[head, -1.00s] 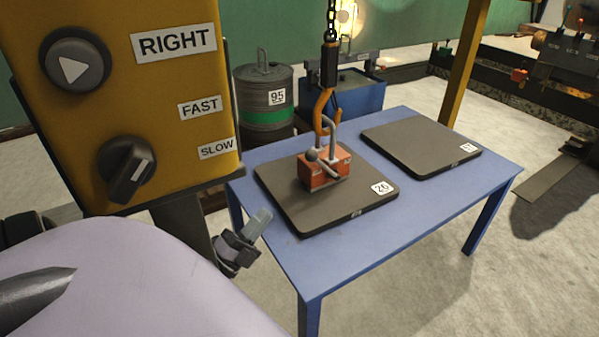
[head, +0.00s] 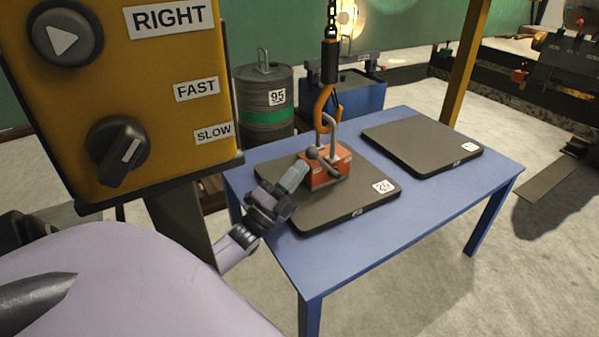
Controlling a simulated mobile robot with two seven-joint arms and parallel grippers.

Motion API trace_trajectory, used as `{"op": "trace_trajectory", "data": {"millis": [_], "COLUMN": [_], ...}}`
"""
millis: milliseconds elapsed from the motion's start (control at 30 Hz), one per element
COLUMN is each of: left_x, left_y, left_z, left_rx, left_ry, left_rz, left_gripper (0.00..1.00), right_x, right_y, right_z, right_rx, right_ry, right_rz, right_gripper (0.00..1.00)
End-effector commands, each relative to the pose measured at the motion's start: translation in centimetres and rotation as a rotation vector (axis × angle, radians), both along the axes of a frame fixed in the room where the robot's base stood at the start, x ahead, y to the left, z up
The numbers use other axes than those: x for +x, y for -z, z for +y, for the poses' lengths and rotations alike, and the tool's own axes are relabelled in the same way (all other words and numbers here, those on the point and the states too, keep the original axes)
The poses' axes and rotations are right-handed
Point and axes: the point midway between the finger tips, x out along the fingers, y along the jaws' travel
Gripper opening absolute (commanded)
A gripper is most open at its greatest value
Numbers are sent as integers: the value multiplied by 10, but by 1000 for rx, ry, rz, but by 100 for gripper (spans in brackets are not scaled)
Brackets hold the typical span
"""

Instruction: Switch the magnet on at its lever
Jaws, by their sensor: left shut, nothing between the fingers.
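The magnet (head: 331,173) is a small orange-red block on the dark plate marked 26 (head: 345,215). Its grey shackle hangs on or around an orange hook (head: 323,108) on a chain. The magnet's lever (head: 312,153) shows a round grey knob on the left side of the block; the rest of the lever is partly hidden behind my fingers. My left gripper (head: 293,178) is shut and empty, with its tips just left of the lever and the block. I cannot tell whether they touch it. My right gripper is not in view.
The blue table (head: 420,215) also bears a second dark plate (head: 420,146) at the right. A yellow control box (head: 180,60) with a knob fills the upper left. A drum marked 95 (head: 265,90) stands behind the table, and a yellow post (head: 465,60) rises behind it.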

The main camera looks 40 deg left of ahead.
Motion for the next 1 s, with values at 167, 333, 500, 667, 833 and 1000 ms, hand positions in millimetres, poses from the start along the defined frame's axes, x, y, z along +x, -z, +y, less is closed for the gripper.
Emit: {"op": "trace_trajectory", "data": {"millis": [167, 333, 500, 667, 833, 1000], "left_x": [7, 8, 7, 8, 11, 17], "left_y": [-5, -5, -6, -9, -18, -31], "left_z": [-1, -1, -1, -1, -2, -3], "left_rx": [1, 1, 0, 5, 17, 38], "left_ry": [1, 1, 0, 0, 1, 1], "left_rz": [0, 0, 1, 15, 56, 130], "left_gripper": [0, 0, 0, 0, 0, 0], "right_x": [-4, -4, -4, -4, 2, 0], "right_y": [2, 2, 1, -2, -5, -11], "right_z": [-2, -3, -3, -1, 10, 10], "right_rx": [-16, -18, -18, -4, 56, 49], "right_ry": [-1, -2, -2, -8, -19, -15], "right_rz": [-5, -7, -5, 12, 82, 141], "right_gripper": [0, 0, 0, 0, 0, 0]}}
